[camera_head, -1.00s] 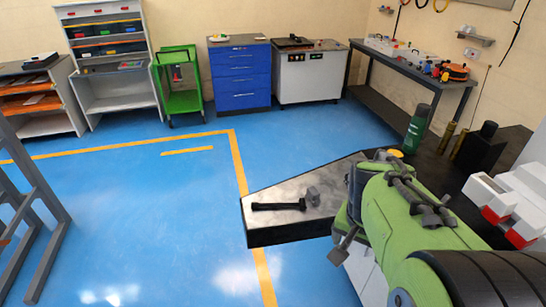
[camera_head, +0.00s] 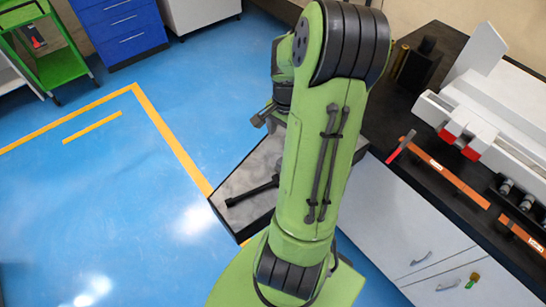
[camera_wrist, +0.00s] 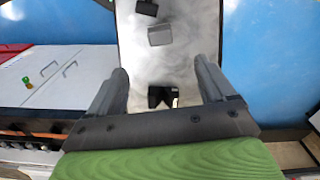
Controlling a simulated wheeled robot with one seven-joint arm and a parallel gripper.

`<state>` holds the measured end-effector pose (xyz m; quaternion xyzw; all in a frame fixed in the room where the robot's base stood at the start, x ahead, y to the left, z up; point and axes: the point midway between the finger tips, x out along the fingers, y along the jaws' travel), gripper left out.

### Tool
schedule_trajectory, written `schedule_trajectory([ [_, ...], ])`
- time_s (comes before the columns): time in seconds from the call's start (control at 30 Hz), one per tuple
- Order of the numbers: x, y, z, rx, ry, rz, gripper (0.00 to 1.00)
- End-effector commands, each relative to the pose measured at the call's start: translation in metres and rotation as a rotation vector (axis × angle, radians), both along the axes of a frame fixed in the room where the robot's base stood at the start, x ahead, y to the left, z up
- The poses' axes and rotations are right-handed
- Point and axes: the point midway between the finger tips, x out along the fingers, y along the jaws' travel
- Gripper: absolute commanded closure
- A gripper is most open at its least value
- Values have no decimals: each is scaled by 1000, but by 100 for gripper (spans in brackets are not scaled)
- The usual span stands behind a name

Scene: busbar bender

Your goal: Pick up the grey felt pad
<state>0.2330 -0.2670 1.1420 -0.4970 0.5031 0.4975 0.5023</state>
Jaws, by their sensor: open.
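The grey felt pad (camera_wrist: 160,36) appears to be the small grey square on the pale worktop (camera_wrist: 180,15) in the wrist view. My gripper (camera_wrist: 161,66) is open and empty, with one finger on each side of the picture's middle. The pad shows beyond the fingertips, roughly centred between them and apart from both. In the head view my green arm hides the pad and the fingertips.
A dark tool (camera_head: 252,192) lies on the worktop, and a dark piece (camera_wrist: 147,8) shows just beyond the pad. A black object (camera_wrist: 162,97) sits between the fingers nearer the palm. A black-topped bench (camera_head: 385,135) with white equipment (camera_head: 490,110) stands at right. Blue floor is clear at left.

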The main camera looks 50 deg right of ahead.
Motion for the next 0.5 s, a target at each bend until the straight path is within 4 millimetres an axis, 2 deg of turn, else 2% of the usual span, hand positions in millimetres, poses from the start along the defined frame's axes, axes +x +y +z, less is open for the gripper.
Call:
schedule_trajectory([
  [0.03, -1, 1, -16, 7, 4, 0, 17],
  [0.23, -1, 2, -67, 8, 3, 2, 17],
  [0.3, 0, 1, -80, 6, 2, 3, 17],
  [0.5, 1, 1, -104, 5, 1, 3, 17],
])
